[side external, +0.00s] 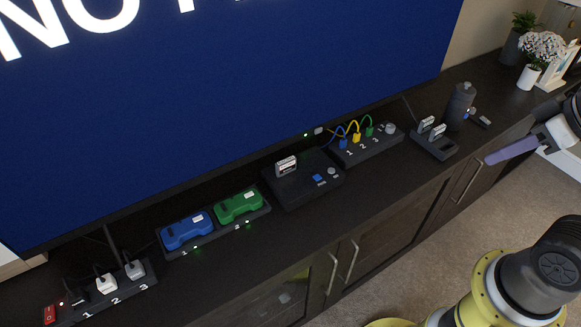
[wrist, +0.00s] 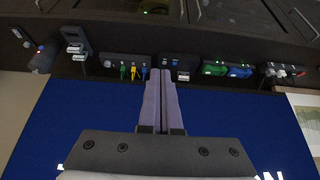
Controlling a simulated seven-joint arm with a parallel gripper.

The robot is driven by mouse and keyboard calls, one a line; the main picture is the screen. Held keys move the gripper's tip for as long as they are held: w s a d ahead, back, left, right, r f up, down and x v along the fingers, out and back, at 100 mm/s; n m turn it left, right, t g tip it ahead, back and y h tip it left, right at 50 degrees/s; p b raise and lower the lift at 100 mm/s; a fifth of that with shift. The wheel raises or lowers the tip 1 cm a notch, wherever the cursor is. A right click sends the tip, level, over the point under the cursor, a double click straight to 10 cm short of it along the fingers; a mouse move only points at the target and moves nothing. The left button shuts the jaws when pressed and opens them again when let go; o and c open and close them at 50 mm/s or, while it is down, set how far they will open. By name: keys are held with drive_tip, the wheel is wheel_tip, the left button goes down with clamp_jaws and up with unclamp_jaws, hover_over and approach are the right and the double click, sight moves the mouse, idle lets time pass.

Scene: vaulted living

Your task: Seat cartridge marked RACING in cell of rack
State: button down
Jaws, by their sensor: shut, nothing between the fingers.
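A small dark rack (side external: 447,154) stands towards the right of the cabinet top with two grey cartridges, one (side external: 426,124) behind the other (side external: 437,132). The rack's cartridges also show at the upper left of the wrist view (wrist: 74,40). Another grey cartridge (side external: 286,166) stands upright in a black console (side external: 300,190); it also shows in the wrist view (wrist: 183,76). The labels are too small to read, so I cannot tell which is RACING. My gripper (side external: 490,160) has purple fingers, shut and empty, in front of the cabinet, right of the rack; its closed fingers fill the wrist view's middle (wrist: 166,84).
A dark bottle (side external: 460,106) stands close behind the rack. A numbered block with blue, yellow and green cables (side external: 365,146) sits between console and rack. Blue and green controllers (side external: 187,231) and a power strip (side external: 110,291) are left. A large blue screen (side external: 220,90) rises behind.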

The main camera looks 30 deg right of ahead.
drive_tip(key=c, duration=1.6)
unclamp_jaws()
drive_tip(key=c, duration=0.7)
unclamp_jaws()
drive_tip(key=shift+c, duration=0.2)
